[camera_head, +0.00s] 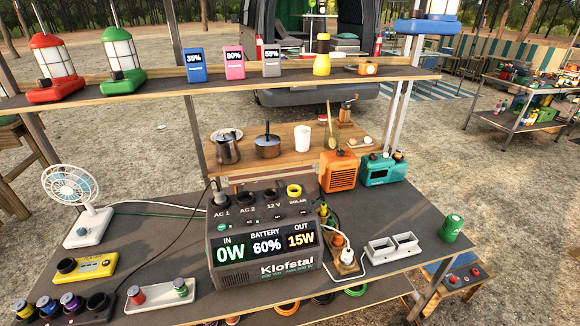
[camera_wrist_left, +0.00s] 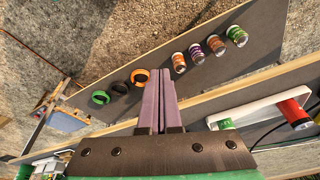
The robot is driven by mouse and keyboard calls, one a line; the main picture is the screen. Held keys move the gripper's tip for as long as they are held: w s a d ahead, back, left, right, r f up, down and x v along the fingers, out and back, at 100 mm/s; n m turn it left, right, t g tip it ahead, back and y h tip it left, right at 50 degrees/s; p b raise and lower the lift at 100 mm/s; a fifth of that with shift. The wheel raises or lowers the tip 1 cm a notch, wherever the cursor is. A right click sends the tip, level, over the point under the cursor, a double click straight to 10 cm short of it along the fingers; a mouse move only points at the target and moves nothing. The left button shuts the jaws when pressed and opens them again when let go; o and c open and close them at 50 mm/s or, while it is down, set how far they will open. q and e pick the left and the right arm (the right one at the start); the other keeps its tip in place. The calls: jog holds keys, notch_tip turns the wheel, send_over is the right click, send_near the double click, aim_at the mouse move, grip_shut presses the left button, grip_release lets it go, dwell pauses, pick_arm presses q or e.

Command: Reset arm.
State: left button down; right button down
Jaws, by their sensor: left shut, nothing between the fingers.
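My left gripper (camera_wrist_left: 160,72) shows in the left wrist view, with its two purple-grey fingers together and nothing between them. It points over a dark lower shelf (camera_wrist_left: 215,75) and appears clear of the things there. Neither of my grippers shows in the head view. My right gripper is in no view.
The power station (camera_head: 265,240) stands mid-table, reading 60%. A fan (camera_head: 75,205), yellow device (camera_head: 85,268) and white tray (camera_head: 160,298) are left. An orange radio (camera_head: 339,172), grey double holder (camera_head: 392,248) and green can (camera_head: 452,228) are right. Lanterns (camera_head: 122,60) stand above.

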pick_arm(q)
jog(key=s+f+g, duration=0.1)
jog(key=s+f, duration=0.2)
jog(key=f, duration=0.6)
jog(key=s+f, duration=0.4)
jog(key=f, duration=0.6)
jog(key=s+a+f+g, duration=0.1)
jog(key=s+a+f, duration=0.2)
jog(key=s+f, duration=0.6)
jog(key=s, duration=0.4)
jog(key=shift+a, duration=0.15)
jog(key=shift+f, duration=0.1)
